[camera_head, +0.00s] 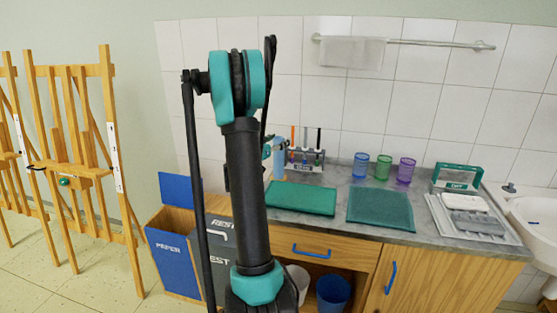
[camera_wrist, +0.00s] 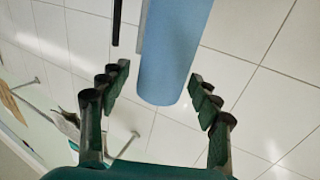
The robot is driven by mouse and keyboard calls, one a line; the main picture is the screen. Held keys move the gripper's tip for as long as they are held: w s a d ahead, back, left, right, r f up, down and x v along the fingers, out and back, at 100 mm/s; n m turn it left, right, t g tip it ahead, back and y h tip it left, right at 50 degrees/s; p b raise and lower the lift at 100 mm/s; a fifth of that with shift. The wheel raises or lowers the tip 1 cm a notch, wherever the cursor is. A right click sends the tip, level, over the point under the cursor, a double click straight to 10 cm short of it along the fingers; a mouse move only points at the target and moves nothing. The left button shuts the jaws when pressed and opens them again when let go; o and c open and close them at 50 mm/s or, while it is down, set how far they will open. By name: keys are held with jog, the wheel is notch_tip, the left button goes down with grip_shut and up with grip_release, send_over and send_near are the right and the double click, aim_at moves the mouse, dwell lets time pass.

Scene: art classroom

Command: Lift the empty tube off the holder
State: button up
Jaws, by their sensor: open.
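A small rack-like holder (camera_head: 312,164) stands at the back of the counter against the tiles, with several slim upright items in it, one orange-tipped and others dark. A light blue tube (camera_head: 280,157) stands upright at its left end. My gripper (camera_head: 273,148) is beside this tube, partly hidden behind my arm. In the wrist view the blue tube (camera_wrist: 175,50) reaches in between the two fingers of my gripper (camera_wrist: 160,88), which are spread apart with a visible gap on each side. I cannot tell from the frames whether the tube is empty.
A green mat (camera_head: 300,198) and a teal mat (camera_head: 380,208) lie in front. Blue (camera_head: 360,166), green (camera_head: 383,167) and purple (camera_head: 405,170) cups stand to the right. A tray with sponges (camera_head: 470,213) and a sink (camera_head: 535,218) are farther right. Easels (camera_head: 80,150) stand left.

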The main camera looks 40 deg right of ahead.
jog(key=c, duration=0.9)
notch_tip(320, 180, up, 20)
jog(key=shift+r, duration=0.1)
dwell(0.5)
dwell(0.4)
